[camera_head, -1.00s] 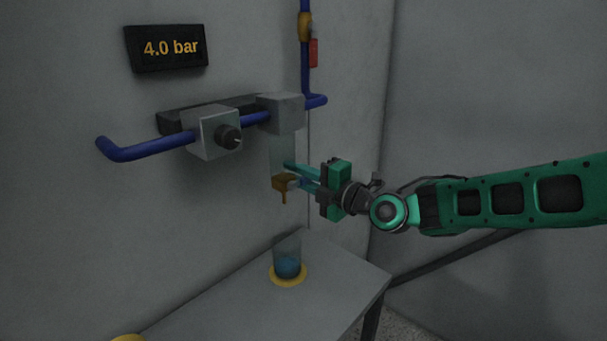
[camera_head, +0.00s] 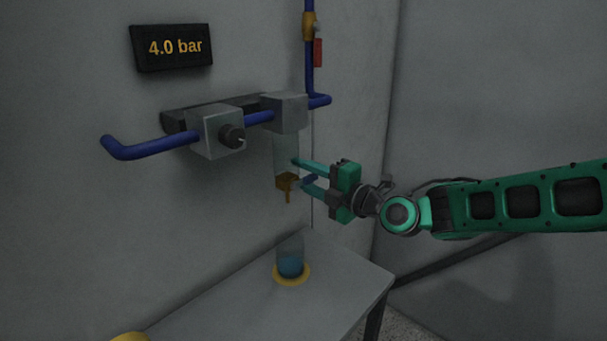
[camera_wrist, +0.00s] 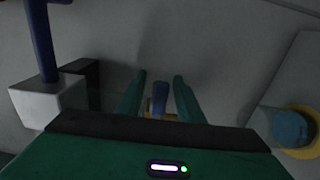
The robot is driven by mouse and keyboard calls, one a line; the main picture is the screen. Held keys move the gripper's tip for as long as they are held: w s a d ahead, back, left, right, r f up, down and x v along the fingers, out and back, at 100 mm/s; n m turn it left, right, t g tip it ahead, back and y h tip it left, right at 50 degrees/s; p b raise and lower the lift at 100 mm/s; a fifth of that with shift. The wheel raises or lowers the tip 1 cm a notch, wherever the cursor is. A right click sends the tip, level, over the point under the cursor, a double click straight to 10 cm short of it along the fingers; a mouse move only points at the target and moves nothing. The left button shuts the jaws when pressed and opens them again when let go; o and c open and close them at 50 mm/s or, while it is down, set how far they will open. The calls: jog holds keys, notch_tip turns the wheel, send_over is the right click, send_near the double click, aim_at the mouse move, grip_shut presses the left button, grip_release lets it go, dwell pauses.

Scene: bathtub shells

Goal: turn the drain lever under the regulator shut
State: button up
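The drain valve (camera_head: 287,182) is a brass body with a short spout, under the regulator's clear bowl (camera_head: 285,153). Its blue drain lever (camera_head: 309,181) sticks out to the right, toward my gripper (camera_head: 298,175). In the wrist view the lever (camera_wrist: 160,97) stands between the two teal fingers of my gripper (camera_wrist: 159,78), with gaps on both sides. My gripper is open and holds nothing.
A gauge display (camera_head: 172,47) reads 4.0 bar. A beaker of blue liquid (camera_head: 290,264) stands on a yellow ring on the grey table (camera_head: 345,285), below the valve. A red-handled valve (camera_head: 318,52) is on the upright pipe. Free room lies to the right.

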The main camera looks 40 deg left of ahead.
jog(key=d, duration=0.9)
jog(key=shift+d, duration=0.4)
jog(key=shift+w, duration=0.1)
